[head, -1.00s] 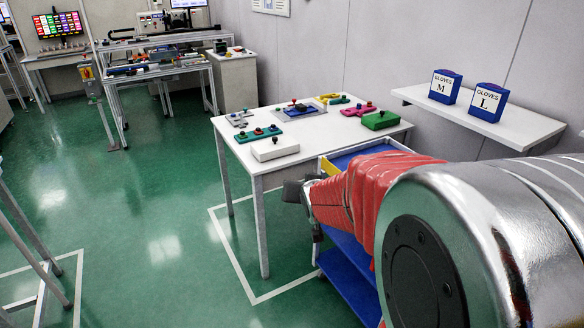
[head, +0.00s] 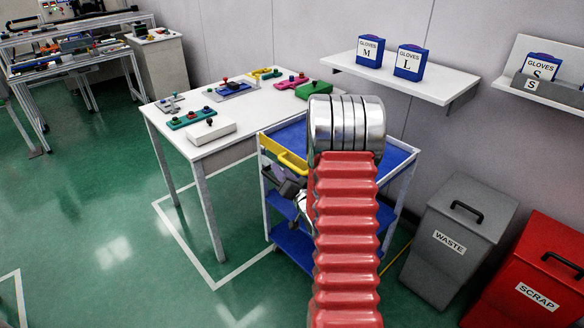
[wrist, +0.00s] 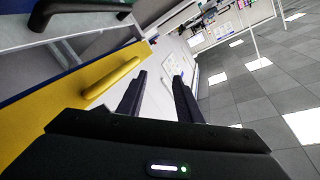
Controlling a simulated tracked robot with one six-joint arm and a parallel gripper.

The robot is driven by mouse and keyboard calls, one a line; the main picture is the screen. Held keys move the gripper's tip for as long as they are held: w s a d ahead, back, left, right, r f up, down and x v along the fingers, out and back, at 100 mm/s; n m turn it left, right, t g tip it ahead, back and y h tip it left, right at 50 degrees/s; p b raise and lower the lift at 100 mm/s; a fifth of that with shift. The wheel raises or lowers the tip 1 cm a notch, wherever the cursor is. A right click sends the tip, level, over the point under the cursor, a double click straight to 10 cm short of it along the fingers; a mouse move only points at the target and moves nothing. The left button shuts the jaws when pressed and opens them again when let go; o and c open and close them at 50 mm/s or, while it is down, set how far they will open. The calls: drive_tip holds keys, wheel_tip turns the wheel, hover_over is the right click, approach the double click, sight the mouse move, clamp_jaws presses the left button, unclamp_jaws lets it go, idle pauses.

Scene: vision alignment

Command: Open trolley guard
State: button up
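The blue trolley (head: 398,158) with white posts stands right of the white table in the head view. Its yellow guard (head: 270,145) runs along the trolley's upper left side. In the wrist view the yellow guard (wrist: 40,118) slants across the left, with a raised yellow handle (wrist: 112,79) on it. My gripper (head: 285,187) shows dark and small beside the guard in the head view, partly hidden by my arm. In the wrist view my gripper (wrist: 158,98) has two dark fingers apart with nothing between them; the handle lies left of them, not between them.
The white table (head: 170,138) with coloured parts stands close on the left. Waste (head: 455,245) and scrap (head: 535,275) bins stand on the right. A glove shelf (head: 440,90) hangs on the wall behind. Green floor lies open at left. A black handle (wrist: 75,8) shows at upper left in the wrist view.

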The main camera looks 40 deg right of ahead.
sight(292, 167)
drive_tip(key=s+d+f+m+t+h, duration=0.1)
drive_tip(key=s+d+f+m+t, duration=0.2)
drive_tip(key=s+f, duration=0.4)
drive_tip(key=shift+s+d+f+m, duration=0.3)
drive_tip(key=shift+s+d+m, duration=0.2)
drive_tip(key=shift+d+m, duration=0.15)
drive_tip(key=shift+w, duration=0.1)
drive_tip(key=x, duration=1.3)
drive_tip(key=shift+w+d+r, duration=0.25)
drive_tip(key=shift+c, duration=0.2)
